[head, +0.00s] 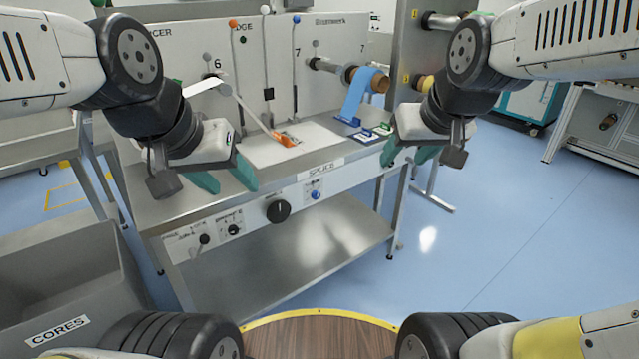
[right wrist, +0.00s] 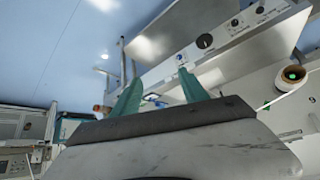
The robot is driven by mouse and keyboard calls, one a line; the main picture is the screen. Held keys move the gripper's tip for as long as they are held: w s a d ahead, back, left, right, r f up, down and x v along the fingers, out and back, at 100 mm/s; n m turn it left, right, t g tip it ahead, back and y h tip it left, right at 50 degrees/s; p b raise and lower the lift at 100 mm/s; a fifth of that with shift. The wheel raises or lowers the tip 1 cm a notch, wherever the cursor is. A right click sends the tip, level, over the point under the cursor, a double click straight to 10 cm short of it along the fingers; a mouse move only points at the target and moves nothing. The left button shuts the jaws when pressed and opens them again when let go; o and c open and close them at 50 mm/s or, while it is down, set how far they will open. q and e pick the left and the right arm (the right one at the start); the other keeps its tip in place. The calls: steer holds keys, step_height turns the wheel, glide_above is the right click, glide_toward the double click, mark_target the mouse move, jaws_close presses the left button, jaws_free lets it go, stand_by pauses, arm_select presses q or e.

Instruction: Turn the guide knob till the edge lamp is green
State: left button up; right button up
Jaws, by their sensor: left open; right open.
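A large round black knob (head: 278,211) sits on the front panel of the machine table; its label is too small to read. It also shows in the right wrist view (right wrist: 205,41). An orange ball (head: 232,22) tops a thin rod near a partly hidden label ending in "DGE"; I cannot tell whether it is the edge lamp. I make out no lit green lamp in the head view. My left gripper (head: 224,179) is open and empty, above and left of the knob.
Smaller dark knobs (head: 204,239) and a blue button (head: 315,194) share the front panel. An orange-handled tool (head: 286,139) lies on the tabletop. A blue web (head: 358,95) hangs from a roll. A grey bin marked CORES (head: 60,275) stands at left.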

mark_target(317, 196)
steer(key=w+f+n+t, duration=0.15)
steer(key=w+f, duration=0.25)
steer(key=w, duration=0.8)
steer(key=w+f+n+t, duration=0.1)
steer(key=w+f+n, duration=0.2)
steer(key=w, duration=1)
steer(key=w+a+f+n+t+y, duration=0.2)
steer(key=w+a+f+n+y, duration=0.15)
steer(key=w+f, duration=0.75)
steer(key=s+a+f+t+y, duration=0.1)
steer(key=a+f+t+y, duration=0.2)
steer(key=f, duration=0.7)
steer(key=s+a+f+y, duration=0.1)
steer(key=a+f+y, duration=0.3)
steer(key=f, duration=0.7)
steer(key=shift+n+h, duration=0.4)
steer(key=shift+h, duration=0.25)
steer(key=x, duration=0.8)
steer(key=shift+s+a+r, duration=0.25)
steer(key=shift+s+a, duration=0.05)
jaws_close()
